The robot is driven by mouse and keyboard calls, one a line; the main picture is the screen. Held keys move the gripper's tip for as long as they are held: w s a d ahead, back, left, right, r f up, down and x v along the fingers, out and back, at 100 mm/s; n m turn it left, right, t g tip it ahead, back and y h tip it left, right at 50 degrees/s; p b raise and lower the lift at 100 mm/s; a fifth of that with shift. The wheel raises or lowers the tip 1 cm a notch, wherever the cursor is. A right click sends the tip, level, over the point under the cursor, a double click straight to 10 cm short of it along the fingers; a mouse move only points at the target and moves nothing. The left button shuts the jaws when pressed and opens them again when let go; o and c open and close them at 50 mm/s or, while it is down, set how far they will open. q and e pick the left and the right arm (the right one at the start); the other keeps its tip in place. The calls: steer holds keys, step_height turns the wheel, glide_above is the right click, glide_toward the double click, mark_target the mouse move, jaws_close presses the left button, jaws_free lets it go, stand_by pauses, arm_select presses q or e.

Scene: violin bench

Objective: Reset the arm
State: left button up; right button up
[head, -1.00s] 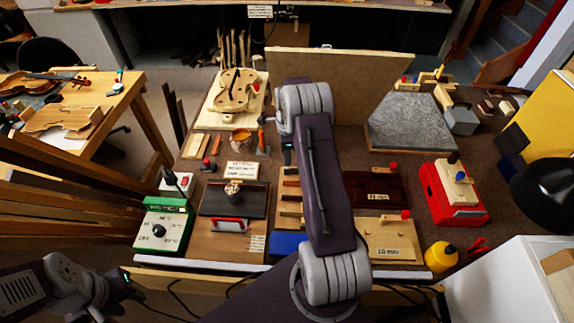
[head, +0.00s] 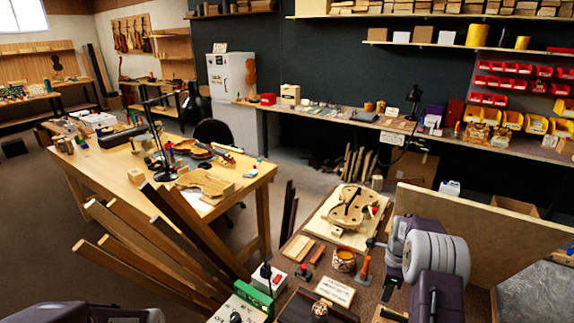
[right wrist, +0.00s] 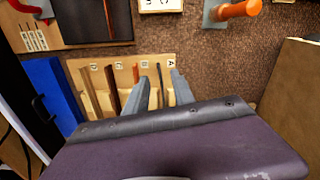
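My right gripper (right wrist: 159,90) shows in the right wrist view as two grey fingers standing apart, with nothing held between them. The fingers overlap the picture of a wooden rack (right wrist: 88,72) with several slots and strips; I cannot tell whether they touch it. In the head view my right arm rises at the lower right and hides most of its gripper. My left gripper is out of view; only part of my left arm shows at the bottom left.
A violin body (head: 350,207) lies on a pale board beside my right arm. An upright plywood panel (head: 470,222) stands behind the arm. An orange-handled tool (head: 364,267) and a pot (head: 344,259) are close to its left. Long wooden boards (head: 165,245) lean at the left.

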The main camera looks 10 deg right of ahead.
steer(key=w+a+r+n+t, duration=0.1)
steer(key=w+a+r+n, duration=0.1)
steer(key=a+r, duration=0.45)
steer(key=s+a+r+n, duration=0.4)
steer(key=s+a, duration=0.1)
steer(key=a, duration=0.4)
steer(key=s+a+f+n, duration=0.2)
steer(key=s+n, duration=0.6)
steer(key=s+a+f+n, duration=0.2)
steer(key=s+a+n, duration=0.1)
steer(key=s+n, duration=0.5)
steer(key=shift+s+a+f+n, duration=0.3)
steer(key=shift+s+f+n, duration=0.05)
steer(key=shift+n, duration=0.45)
